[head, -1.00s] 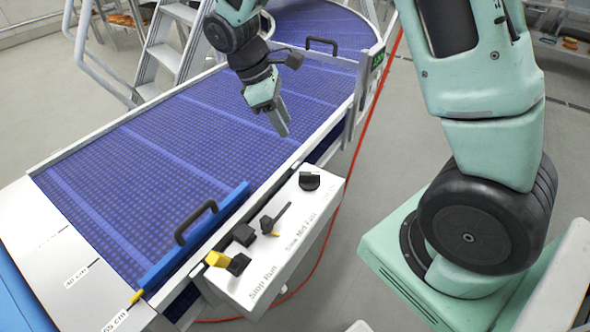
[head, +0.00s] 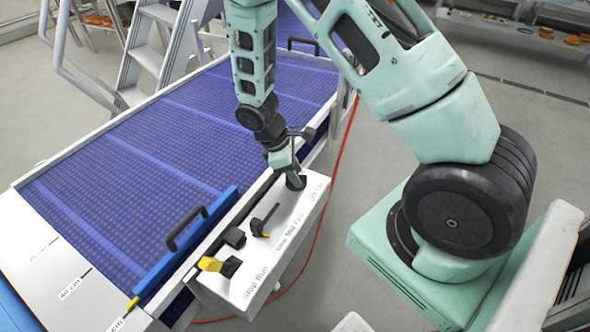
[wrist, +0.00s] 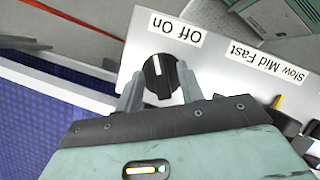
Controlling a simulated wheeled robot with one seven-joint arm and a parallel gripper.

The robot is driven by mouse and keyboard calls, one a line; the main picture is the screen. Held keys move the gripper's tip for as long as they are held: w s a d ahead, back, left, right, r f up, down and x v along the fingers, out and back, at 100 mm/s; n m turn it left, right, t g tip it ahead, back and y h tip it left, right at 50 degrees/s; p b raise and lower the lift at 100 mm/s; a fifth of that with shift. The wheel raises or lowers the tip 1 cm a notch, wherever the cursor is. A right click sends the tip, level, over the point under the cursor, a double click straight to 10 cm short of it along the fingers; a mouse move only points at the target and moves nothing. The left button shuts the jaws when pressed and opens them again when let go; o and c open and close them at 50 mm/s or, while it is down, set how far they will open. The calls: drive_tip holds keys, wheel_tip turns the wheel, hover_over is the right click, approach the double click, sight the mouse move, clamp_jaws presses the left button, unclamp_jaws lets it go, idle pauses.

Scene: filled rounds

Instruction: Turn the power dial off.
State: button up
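The power dial (wrist: 160,78) is a round black knob with a white mark, on the white control box (head: 262,262). The "Off On" label (wrist: 175,27) is beside it and appears upside down in the wrist view. My gripper (wrist: 158,92) is open, with one fingertip on either side of the dial. I cannot tell whether the fingers touch it.
On the same box are a black speed lever (head: 264,220) by "Slow Mid Fast" and a yellow-and-black switch (head: 220,265) by "Stop Run". A blue conveyor belt (head: 130,165) with a blue handled guard (head: 187,245) lies alongside. A red cable (head: 338,165) runs along the floor.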

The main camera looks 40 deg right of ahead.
drive_tip(key=shift+f, duration=0.15)
clamp_jaws()
drive_tip(key=shift+m, duration=0.4)
drive_tip(key=m+y, duration=0.1)
drive_tip(key=m, duration=0.1)
drive_tip(key=m+g+y, duration=0.1)
drive_tip(key=m, duration=0.1)
drive_tip(key=shift+d+m, duration=0.1)
drive_tip(key=shift+m, duration=0.3)
drive_tip(key=m+y, duration=0.2)
drive_tip(key=m, duration=0.4)
drive_tip(key=shift+w, duration=0.1)
drive_tip(key=shift+m, duration=0.3)
unclamp_jaws()
